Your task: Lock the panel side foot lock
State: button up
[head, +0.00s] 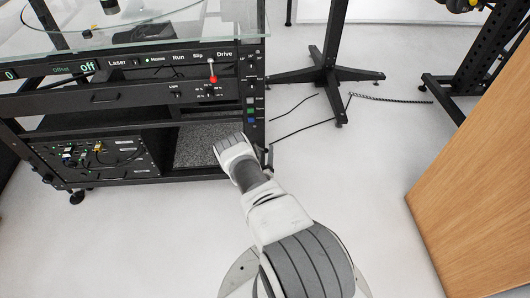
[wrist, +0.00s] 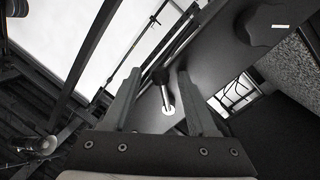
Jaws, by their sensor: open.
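The black turntable frame (head: 254,100) stands at the left of the head view. My white and grey arm reaches down to its lower right corner, and the arm mostly hides my gripper there. In the wrist view my gripper (wrist: 159,76) is open. A short lever with a dark round knob and a bright shaft (wrist: 166,97) shows between the two fingers. It looks like a foot lock, but I cannot tell its lock position. I cannot tell whether either finger touches it.
The control panel with a red-knobbed Drive lever (head: 213,78) sits above my arm. A lower panel with cables (head: 95,155) is at the left. A black stand (head: 325,78) and a wooden panel (head: 480,180) are at the right. White floor between them is open, with thin cables lying on it.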

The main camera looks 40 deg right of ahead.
aim_at(256, 150)
grip_shut()
jog(key=shift+a+f+m, duration=0.1)
jog(key=shift+m, duration=0.2)
jog(key=a+m, duration=0.1)
jog(key=m, duration=0.2)
jog(key=w+a+f+m+y, duration=0.1)
jog(key=m, duration=0.2)
jog(key=a+m+y, duration=0.1)
jog(key=m, duration=0.2)
jog(key=shift+w+f, duration=0.3)
jog(key=shift+w, duration=0.1)
jog(key=shift+g, duration=0.3)
dwell(0.4)
grip_release()
jog(key=shift+w, duration=0.1)
jog(key=shift+a, duration=0.1)
